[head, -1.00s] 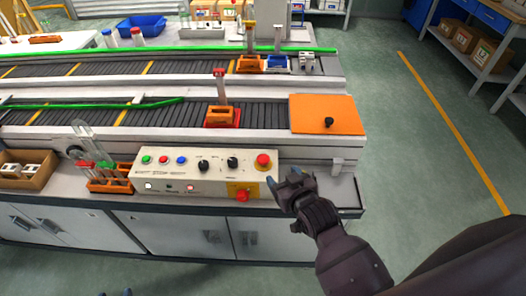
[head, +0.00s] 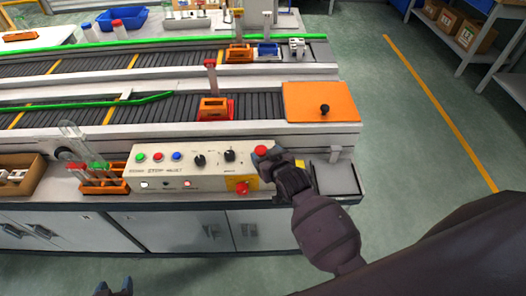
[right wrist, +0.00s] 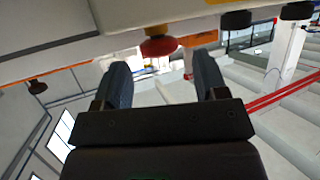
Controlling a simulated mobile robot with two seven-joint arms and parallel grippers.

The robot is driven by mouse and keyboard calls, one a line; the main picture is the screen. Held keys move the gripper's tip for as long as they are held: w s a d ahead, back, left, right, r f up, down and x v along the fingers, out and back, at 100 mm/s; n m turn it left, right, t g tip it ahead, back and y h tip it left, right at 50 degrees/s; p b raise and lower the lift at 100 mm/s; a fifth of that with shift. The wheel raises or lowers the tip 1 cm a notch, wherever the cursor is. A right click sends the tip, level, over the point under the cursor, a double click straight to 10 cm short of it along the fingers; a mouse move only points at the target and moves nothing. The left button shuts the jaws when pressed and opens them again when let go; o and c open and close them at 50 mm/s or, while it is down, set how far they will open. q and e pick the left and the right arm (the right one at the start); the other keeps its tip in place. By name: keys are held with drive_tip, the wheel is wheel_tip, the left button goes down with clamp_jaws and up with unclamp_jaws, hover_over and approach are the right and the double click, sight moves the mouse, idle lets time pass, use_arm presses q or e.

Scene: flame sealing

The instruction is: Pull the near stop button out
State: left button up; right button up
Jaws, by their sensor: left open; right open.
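The cream control box (head: 215,168) stands on the front ledge of the conveyor. One red mushroom button (head: 262,151) is at the right end of its top. A second, lower red button (head: 242,188) sits on a yellow plate on its front, nearer to me. My right gripper (head: 270,156) is open and empty at the box's right end, beside the upper button and partly covering that corner. In the right wrist view, a red button (right wrist: 160,46) lies just beyond the open fingertips, left of their middle. My left gripper (head: 114,288) is open at the bottom edge, far from the box.
An orange plate with a black knob (head: 324,109) lies behind my right gripper. Green, red and blue buttons (head: 157,156) and black knobs (head: 199,161) share the box. A tube rack (head: 103,180) stands left of it. The floor on the right is clear.

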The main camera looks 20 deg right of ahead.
sight(261, 153)
drive_tip(key=shift+x, duration=1.4)
